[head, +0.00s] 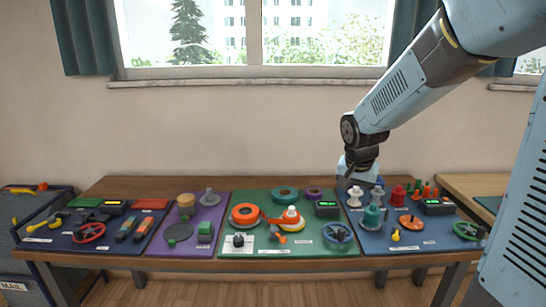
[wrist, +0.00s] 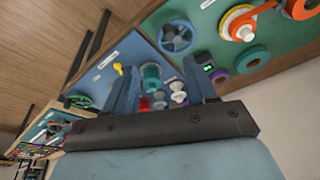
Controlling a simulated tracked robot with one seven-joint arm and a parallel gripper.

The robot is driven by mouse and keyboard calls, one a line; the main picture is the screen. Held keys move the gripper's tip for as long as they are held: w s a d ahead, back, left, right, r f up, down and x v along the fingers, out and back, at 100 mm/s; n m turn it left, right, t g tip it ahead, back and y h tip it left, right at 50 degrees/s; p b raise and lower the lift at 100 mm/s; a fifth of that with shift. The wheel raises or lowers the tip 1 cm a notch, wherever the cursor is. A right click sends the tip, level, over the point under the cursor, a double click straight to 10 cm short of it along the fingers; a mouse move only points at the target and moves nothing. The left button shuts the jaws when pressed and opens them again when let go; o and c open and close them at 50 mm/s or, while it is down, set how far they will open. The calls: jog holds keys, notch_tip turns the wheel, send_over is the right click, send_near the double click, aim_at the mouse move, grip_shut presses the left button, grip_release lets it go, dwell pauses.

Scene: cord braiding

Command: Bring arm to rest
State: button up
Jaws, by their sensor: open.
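My gripper (head: 358,172) hangs at the end of my arm, above the back edge of the blue mat at the right part of the table in the head view. In the wrist view my gripper (wrist: 160,72) has its two blue fingers spread apart with nothing held between them. Beyond the fingers the wrist view shows a teal spool (wrist: 151,76), white pieces (wrist: 178,92) and a red piece (wrist: 144,104) on the blue mat. In the head view the white piece (head: 355,197) stands just below the gripper. The exact gap between them is unclear.
The wooden table (head: 110,187) carries several mats: a dark one, a purple one (head: 207,222), a green one (head: 275,246) and the blue one (head: 372,246), all with small parts. A dark bin (head: 20,235) stands at the left. The air above the left and middle mats is free.

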jog(key=s+r+n+t, duration=0.1)
jog(key=s+r+n, duration=0.1)
jog(key=s, duration=0.5)
jog(key=s+d+r+n, duration=0.1)
jog(key=s+r, duration=0.4)
jog(key=s, duration=0.2)
jog(key=s+r+n+t+y, duration=0.1)
jog(key=s+r+n, duration=0.1)
jog(key=s+r, duration=0.2)
jog(key=s, duration=0.2)
jog(key=shift+s+d+n+t, duration=0.25)
jog(key=shift+s+n+t, duration=0.05)
jog(key=shift+s, duration=0.1)
jog(key=shift+r, duration=0.1)
dwell(0.6)
